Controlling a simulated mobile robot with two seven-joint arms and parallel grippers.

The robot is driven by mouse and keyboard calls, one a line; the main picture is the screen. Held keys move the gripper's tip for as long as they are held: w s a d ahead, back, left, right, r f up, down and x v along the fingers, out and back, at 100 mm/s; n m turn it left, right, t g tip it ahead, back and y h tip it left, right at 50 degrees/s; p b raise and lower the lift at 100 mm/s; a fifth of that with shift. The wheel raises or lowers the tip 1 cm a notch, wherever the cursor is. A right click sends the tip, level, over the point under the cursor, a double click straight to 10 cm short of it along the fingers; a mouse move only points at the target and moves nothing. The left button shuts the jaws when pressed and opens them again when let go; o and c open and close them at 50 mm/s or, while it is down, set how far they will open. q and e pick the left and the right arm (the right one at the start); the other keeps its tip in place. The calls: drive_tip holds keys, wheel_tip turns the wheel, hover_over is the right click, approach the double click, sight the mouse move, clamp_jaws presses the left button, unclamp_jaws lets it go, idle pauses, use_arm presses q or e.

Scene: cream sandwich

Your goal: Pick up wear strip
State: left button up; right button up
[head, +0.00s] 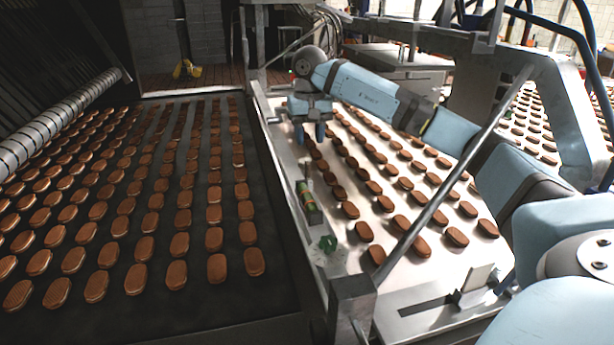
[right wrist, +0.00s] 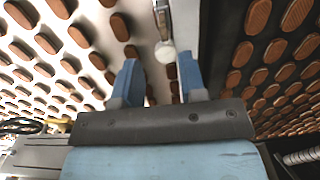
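My right gripper (head: 309,132) hangs fingers-down over the metal rail between the two conveyor belts in the head view. In the right wrist view its two blue fingers (right wrist: 160,80) stand apart with nothing held between them. A narrow green and brown piece (head: 308,200) lies along the rail, closer to the camera than the gripper; it may be the wear strip, but I cannot tell for sure. A pale round-ended metal part (right wrist: 165,52) shows between the fingers in the right wrist view, apart from them. My left gripper is out of view.
A dark belt (head: 262,215) with rows of brown biscuits lies to the left. A white belt (head: 345,235) with more biscuits lies to the right. A green knob (head: 327,243) sits on the rail. A slanted metal bar (head: 455,165) crosses over the white belt.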

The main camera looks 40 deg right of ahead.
sight(308, 163)
drive_tip(key=f, duration=0.8)
drive_tip(key=shift+w+a, duration=0.1)
drive_tip(key=shift+w, duration=0.1)
drive_tip(key=shift+r, duration=0.1)
clamp_jaws()
